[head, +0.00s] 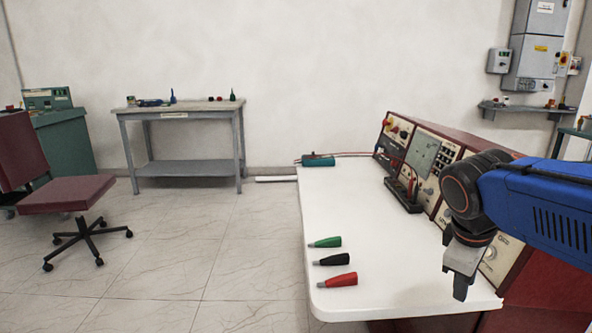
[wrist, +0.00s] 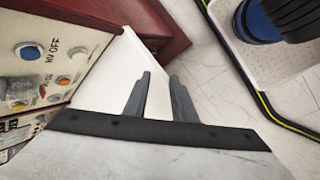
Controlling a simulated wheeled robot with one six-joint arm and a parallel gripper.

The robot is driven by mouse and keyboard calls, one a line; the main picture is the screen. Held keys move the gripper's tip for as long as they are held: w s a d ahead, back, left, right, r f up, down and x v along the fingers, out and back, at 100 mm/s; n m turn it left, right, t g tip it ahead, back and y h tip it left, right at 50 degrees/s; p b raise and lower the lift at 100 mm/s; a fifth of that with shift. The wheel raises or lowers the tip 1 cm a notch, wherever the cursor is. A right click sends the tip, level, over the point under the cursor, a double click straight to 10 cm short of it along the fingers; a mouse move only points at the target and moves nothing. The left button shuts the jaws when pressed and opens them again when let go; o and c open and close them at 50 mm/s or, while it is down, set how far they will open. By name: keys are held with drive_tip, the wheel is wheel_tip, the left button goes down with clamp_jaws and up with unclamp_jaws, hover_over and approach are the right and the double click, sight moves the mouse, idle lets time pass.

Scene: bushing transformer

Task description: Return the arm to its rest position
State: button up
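My arm, with a blue link, reaches in from the right in the head view. My gripper (head: 462,283) points down over the near right part of the white tabletop (head: 375,240), beside the control panel. In the wrist view my gripper (wrist: 160,82) shows two grey fingers with a gap between them and nothing in the gap. The white tabletop (wrist: 120,75) lies below the fingers.
The red-sided control panel (head: 430,165) runs along the table's right side, close to my arm. Green (head: 326,242), black (head: 333,259) and red (head: 339,280) plugs lie near the table's left edge. A grey workbench (head: 185,113) and a swivel chair (head: 70,195) stand farther left.

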drive_tip(key=s+a+f+m+t+y, duration=0.2)
drive_tip(key=s+a+f+m+y, duration=0.1)
drive_tip(key=s+f+m, duration=0.4)
drive_tip(key=shift+s+a+f+m, duration=0.2)
drive_tip(key=shift+s+a+m, duration=0.3)
drive_tip(key=shift+a+m, duration=0.25)
